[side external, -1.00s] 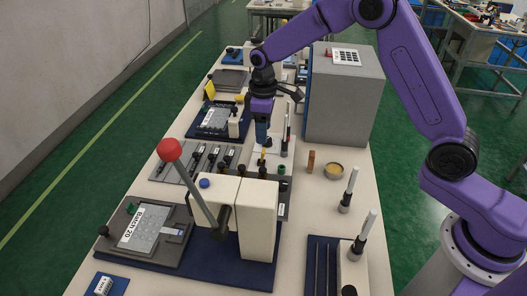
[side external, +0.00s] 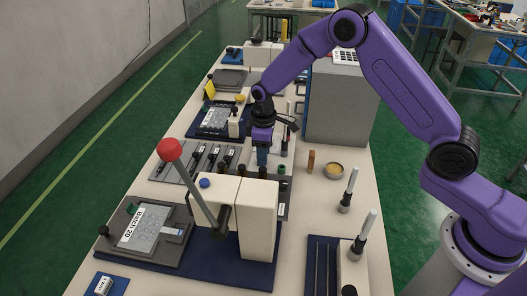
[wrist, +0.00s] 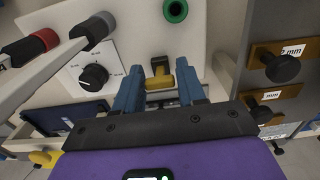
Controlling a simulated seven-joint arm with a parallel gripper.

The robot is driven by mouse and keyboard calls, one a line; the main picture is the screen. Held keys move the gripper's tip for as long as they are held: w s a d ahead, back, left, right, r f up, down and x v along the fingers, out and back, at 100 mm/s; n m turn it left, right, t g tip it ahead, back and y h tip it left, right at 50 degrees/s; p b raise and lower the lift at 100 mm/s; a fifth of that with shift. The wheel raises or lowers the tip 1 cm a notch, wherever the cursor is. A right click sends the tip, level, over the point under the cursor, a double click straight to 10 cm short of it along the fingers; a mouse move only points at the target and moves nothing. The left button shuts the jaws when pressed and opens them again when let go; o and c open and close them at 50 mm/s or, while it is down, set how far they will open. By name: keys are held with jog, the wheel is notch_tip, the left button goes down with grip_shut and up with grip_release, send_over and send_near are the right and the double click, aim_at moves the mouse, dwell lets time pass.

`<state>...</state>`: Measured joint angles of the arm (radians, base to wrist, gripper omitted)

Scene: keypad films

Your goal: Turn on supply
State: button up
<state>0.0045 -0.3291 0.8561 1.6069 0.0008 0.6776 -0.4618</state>
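A yellow switch lever (wrist: 160,74) with a dark base stands on a pale panel (wrist: 135,38) in the wrist view. My gripper (wrist: 160,88) has its two blue fingers apart, one on each side of the lever, with a gap visible between them and it. In the side view my gripper (side external: 262,162) points down at the pale panel behind the white block, and the lever is hidden there. The panel also carries a black dial (wrist: 93,76) and a green socket (wrist: 175,10).
Black-knobbed brass plates (wrist: 283,66) are at the right. A red-ball lever (side external: 169,149) and white block (side external: 257,220) stand in front of my gripper; a grey cabinet (side external: 345,108) stands to its right.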

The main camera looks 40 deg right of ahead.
jog(key=c, duration=0.6)
jog(key=shift+o, duration=0.2)
jog(key=shift+s, duration=0.1)
jog(key=shift+s+d+t+y, duration=0.15)
jog(key=shift+d+t+y, duration=0.05)
jog(key=shift+t+y, duration=0.3)
jog(key=o, duration=1.1)
jog(key=shift+c, duration=0.2)
